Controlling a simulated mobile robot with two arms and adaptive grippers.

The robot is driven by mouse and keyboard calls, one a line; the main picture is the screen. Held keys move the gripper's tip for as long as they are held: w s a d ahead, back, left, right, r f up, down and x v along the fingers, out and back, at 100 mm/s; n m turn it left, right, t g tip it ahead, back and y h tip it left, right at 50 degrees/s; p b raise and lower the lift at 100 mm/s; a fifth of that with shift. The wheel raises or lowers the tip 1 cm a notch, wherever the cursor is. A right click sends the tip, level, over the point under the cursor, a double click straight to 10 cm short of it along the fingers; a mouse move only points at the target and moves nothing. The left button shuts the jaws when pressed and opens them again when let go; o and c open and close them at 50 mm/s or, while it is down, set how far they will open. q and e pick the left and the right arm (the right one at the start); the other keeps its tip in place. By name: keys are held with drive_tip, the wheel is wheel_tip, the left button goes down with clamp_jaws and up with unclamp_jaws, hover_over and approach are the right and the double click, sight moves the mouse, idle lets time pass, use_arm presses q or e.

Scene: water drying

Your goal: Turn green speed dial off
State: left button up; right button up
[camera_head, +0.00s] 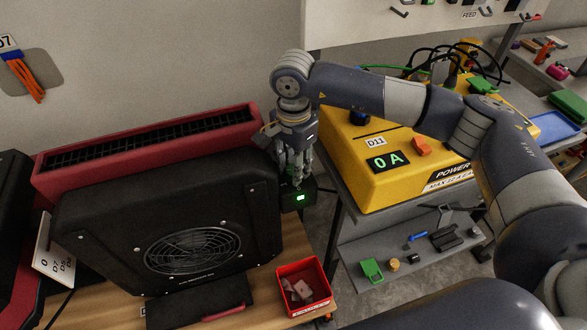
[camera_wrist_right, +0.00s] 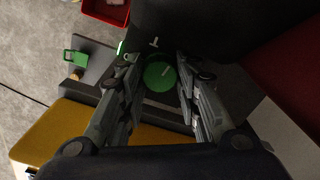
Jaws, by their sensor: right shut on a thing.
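The green speed dial (camera_wrist_right: 159,76) is round with a pale pointer mark. It sits on a dark control box (camera_head: 304,192) at the right side of the black fan unit (camera_head: 120,225). A small green light glows on the box. My right gripper (camera_head: 297,182) reaches down over the box from above. In the right wrist view its two fingers (camera_wrist_right: 157,64) stand on either side of the dial and are shut on it. The dial is hidden behind the fingers in the head view. My left gripper is not in view.
A red bin (camera_head: 316,279) with small pieces stands on the wooden bench in front of the fan. A yellow power unit (camera_head: 385,185) reading "0 A" stands to the right, past a gap. A red vented housing (camera_head: 60,180) lies behind the fan, close to my gripper.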

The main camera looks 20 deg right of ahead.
drive_tip(key=shift+f, duration=0.1)
idle(0.4)
drive_tip(key=o, duration=1.1)
drive_tip(key=shift+c, duration=0.2)
wheel_tip(320, 180, up, 12)
